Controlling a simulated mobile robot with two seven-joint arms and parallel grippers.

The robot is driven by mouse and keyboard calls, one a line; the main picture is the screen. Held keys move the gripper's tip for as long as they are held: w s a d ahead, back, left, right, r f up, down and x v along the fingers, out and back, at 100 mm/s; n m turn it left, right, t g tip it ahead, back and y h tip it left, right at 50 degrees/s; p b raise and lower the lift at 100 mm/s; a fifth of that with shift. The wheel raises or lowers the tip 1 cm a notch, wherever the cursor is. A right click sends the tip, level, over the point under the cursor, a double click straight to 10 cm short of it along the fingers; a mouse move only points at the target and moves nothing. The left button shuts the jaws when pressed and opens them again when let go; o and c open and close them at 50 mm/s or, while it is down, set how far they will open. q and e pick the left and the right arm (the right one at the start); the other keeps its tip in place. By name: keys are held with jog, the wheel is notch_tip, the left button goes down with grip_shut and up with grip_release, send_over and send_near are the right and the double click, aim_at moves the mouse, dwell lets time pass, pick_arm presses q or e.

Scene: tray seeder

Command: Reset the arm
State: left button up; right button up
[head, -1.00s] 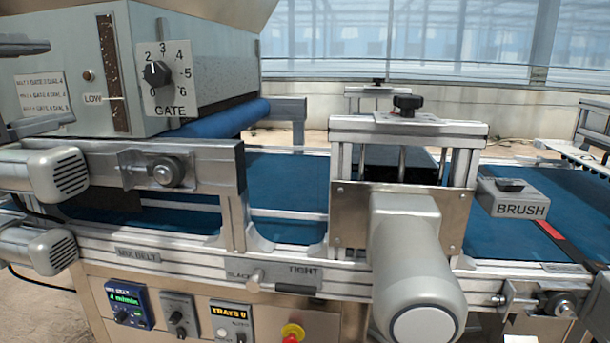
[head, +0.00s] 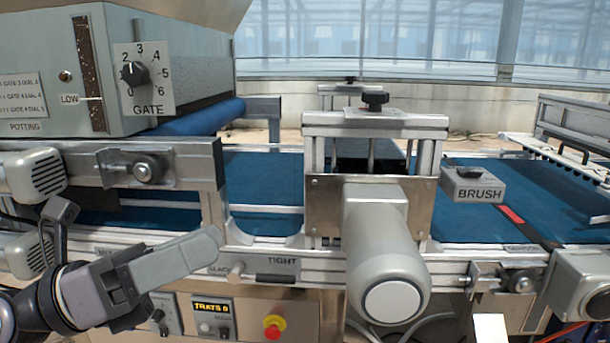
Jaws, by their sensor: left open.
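My left gripper (head: 195,268) is at the lower left, in front of the machine's frame rail. Its pale grey finger points right and slightly up, with the tip below the corner of the metal bracket. The jaws are open and I see nothing between them. The finger and wrist hide part of the rail and the control panel behind. I cannot tell whether the finger touches the rail. My right gripper is not in view.
The GATE dial (head: 134,73) on the hopper points near 2. A big grey motor (head: 385,260) juts toward me right of the gripper. A red-yellow stop button (head: 273,325) is low on the panel.

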pick_arm(q)
jog(key=w+a+f+n+t+y, duration=0.1)
jog(key=a+f+n+t+y, duration=0.3)
jog(key=f+n, duration=0.5)
jog(key=w+a+f+n+t+y, duration=0.15)
jog(key=f+n+t+y, duration=0.35)
jog(key=n, duration=0.7)
jog(key=w+a+f+n+t+y, duration=0.2)
jog(key=f+n+y, duration=0.3)
jog(key=f+n, duration=0.45)
jog(key=s+f+n+g+y, duration=0.2)
jog(key=s+f+n+g, duration=0.2)
jog(key=s+f+n, duration=0.45)
jog(key=s+f+n+g+y, duration=0.1)
jog(key=s+f+n+g, duration=0.4)
jog(key=f, duration=0.7)
notch_tip(320, 180, up, 16)
jog(key=a+m+t+p, duration=0.1)
jog(key=p, duration=1.8)
jog(key=shift+s+a+y, duration=0.2)
jog(key=shift+s+y, duration=0.1)
jog(key=shift+s, duration=0.15)
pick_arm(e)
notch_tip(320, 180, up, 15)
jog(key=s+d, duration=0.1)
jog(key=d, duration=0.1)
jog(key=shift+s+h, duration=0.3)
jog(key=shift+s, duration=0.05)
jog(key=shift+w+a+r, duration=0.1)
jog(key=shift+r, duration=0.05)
